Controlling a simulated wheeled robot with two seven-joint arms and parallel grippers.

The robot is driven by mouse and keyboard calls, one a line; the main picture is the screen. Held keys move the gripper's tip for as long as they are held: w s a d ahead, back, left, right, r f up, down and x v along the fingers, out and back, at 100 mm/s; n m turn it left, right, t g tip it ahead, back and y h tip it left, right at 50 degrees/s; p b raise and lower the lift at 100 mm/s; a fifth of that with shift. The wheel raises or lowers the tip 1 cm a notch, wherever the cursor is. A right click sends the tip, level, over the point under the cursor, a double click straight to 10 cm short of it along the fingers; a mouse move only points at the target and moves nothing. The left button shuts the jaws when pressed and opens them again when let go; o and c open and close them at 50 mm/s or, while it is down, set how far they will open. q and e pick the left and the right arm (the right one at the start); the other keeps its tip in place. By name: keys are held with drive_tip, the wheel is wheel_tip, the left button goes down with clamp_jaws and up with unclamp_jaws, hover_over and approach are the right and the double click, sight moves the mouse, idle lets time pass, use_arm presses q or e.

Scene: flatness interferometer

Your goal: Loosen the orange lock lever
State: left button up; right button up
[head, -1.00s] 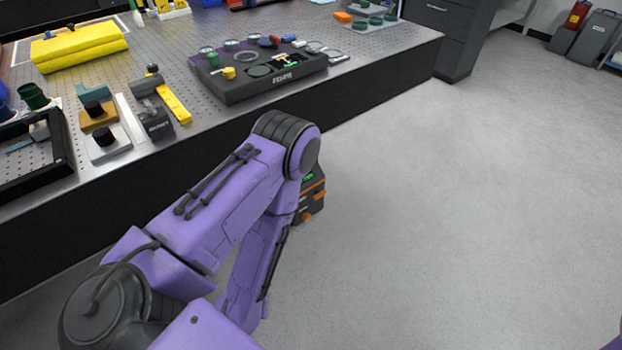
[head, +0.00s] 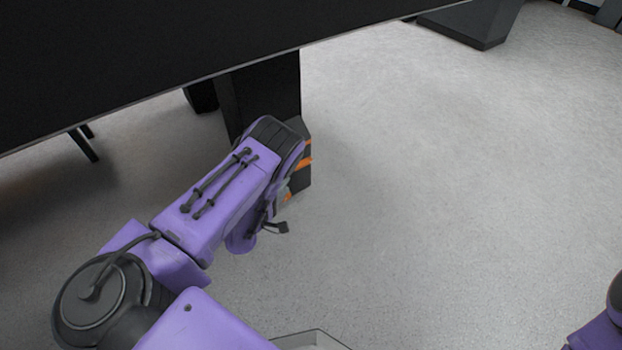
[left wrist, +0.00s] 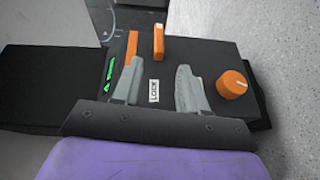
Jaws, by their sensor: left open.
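A dark control box (left wrist: 205,52) fills the middle of the left wrist view. An orange lever (left wrist: 158,42) stands up from it, with a white label reading LOCK (left wrist: 153,91) below. An orange round knob (left wrist: 232,84) is at its right, and an orange strip (left wrist: 133,48) is at its left, partly behind a finger. My left gripper (left wrist: 159,68) is open and empty, its grey fingers spread to either side of the label, just short of the lever. In the head view the box (head: 300,175) shows beside my left forearm, which hides most of the gripper. My right gripper is out of view.
The table's dark side (head: 200,45) crosses the top of the head view, with a dark support (head: 270,88) below it. Open grey floor (head: 430,190) lies to the right. A green-lit display (left wrist: 111,68) is on the box's left.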

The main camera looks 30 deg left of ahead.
sight(299, 168)
use_arm(q)
drive_tip(key=shift+n+t+h, duration=0.3)
drive_tip(key=w, duration=0.1)
drive_tip(key=w+b, duration=0.1)
drive_tip(key=w, duration=0.1)
drive_tip(key=w+b, duration=0.1)
drive_tip(key=w, duration=0.1)
drive_tip(key=shift+f, duration=0.35)
drive_tip(key=w+b, duration=0.2)
drive_tip(key=w, duration=0.4)
drive_tip(key=shift+w+a, duration=0.1)
drive_tip(key=shift+w+r, duration=0.1)
drive_tip(key=shift+w, duration=0.3)
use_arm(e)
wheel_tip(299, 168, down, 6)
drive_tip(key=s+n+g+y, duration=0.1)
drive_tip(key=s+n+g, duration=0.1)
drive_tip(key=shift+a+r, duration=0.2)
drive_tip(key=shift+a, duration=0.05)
use_arm(q)
drive_tip(key=c, duration=0.8)
